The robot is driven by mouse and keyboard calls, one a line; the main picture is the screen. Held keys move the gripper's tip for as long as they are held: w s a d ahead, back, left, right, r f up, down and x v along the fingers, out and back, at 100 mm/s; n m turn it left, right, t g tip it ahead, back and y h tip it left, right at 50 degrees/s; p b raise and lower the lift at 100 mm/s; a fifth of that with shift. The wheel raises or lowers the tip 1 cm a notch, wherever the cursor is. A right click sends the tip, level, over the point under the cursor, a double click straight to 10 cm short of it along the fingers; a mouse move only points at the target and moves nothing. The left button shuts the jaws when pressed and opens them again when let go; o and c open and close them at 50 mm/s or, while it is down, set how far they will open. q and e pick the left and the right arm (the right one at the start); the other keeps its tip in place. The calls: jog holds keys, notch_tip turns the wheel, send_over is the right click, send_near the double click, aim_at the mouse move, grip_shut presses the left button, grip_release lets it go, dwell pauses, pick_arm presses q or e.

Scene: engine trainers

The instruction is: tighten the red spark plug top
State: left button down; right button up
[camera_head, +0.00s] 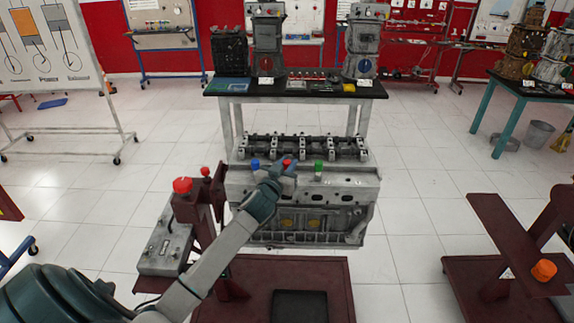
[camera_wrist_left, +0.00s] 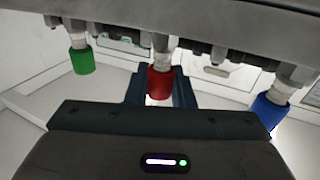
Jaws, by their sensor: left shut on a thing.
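The red spark plug top (camera_head: 287,161) sits in the middle of a row on the grey engine block (camera_head: 345,188). A blue top (camera_head: 255,164) is to its left and a green top (camera_head: 318,165) to its right. My left gripper (camera_head: 283,170) is at the red top and partly covers it. In the left wrist view, the red top (camera_wrist_left: 160,82) is between the two fingers of the left gripper (camera_wrist_left: 160,92), which are shut on it. Green (camera_wrist_left: 82,61) and blue (camera_wrist_left: 270,111) tops show on either side, apart from the fingers. My right gripper is not in view.
The engine block stands on a dark red stand (camera_head: 325,268). A grey control box (camera_head: 165,247) and a red knob (camera_head: 182,185) are to the left, close to my left arm. A black-topped bench (camera_head: 300,91) with engine parts stands behind.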

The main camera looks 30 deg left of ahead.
pick_arm(q)
jog(key=shift+f+h, duration=0.1)
jog(key=shift+h, duration=0.2)
jog(key=c, duration=1.3)
grip_release()
jog(key=shift+o, duration=0.2)
jog(key=s+d+b, duration=0.1)
jog(key=s+b, duration=0.2)
jog(key=s, duration=0.7)
jog(key=shift+s+d+b, duration=0.35)
jog(key=shift+f, duration=0.1)
